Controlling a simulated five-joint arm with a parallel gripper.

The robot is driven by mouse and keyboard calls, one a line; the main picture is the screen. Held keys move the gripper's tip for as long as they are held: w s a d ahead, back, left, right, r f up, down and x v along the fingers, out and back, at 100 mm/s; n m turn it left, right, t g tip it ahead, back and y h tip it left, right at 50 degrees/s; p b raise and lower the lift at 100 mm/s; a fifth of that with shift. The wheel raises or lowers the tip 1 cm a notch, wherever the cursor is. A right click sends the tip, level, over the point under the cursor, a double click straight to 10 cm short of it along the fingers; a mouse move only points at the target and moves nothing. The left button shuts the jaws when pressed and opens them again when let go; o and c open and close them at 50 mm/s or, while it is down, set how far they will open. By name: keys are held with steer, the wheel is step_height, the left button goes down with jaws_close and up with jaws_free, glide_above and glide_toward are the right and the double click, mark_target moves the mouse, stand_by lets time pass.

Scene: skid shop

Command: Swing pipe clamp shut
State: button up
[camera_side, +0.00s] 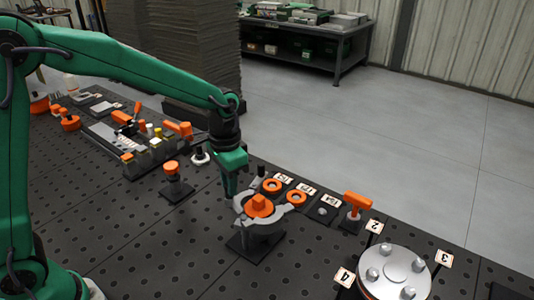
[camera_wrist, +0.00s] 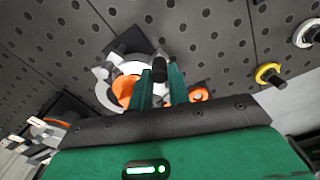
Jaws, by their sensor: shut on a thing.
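The pipe clamp (camera_side: 262,226) is a grey ring-like body with jutting lugs, on a dark square base. An orange piece (camera_side: 259,205) sits in its middle. In the wrist view the clamp (camera_wrist: 103,92) lies just left of my fingers, with the orange piece (camera_wrist: 124,90) beside them. My gripper (camera_side: 231,192) points down at the clamp's left rear edge.
Numbered pads with orange rings (camera_side: 296,197) lie behind the clamp. An orange T-handle (camera_side: 356,203) stands to the right, near a bolted round flange (camera_side: 394,270). An orange-topped post (camera_side: 172,172) stands to the left. The bench in front of the clamp is clear.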

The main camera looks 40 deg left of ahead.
steer(key=shift+w+d, duration=0.55)
steer(key=shift+w, duration=0.15)
steer(key=shift+d, duration=0.2)
steer(key=shift+o, duration=0.2)
steer(key=shift+w+d, duration=0.1)
steer(key=shift+w, duration=0.1)
steer(key=o, duration=1.1)
steer(key=shift+w, duration=0.1)
steer(key=shift+r, duration=0.2)
steer(key=shift+r, duration=1.3)
steer(key=shift+r, duration=0.15)
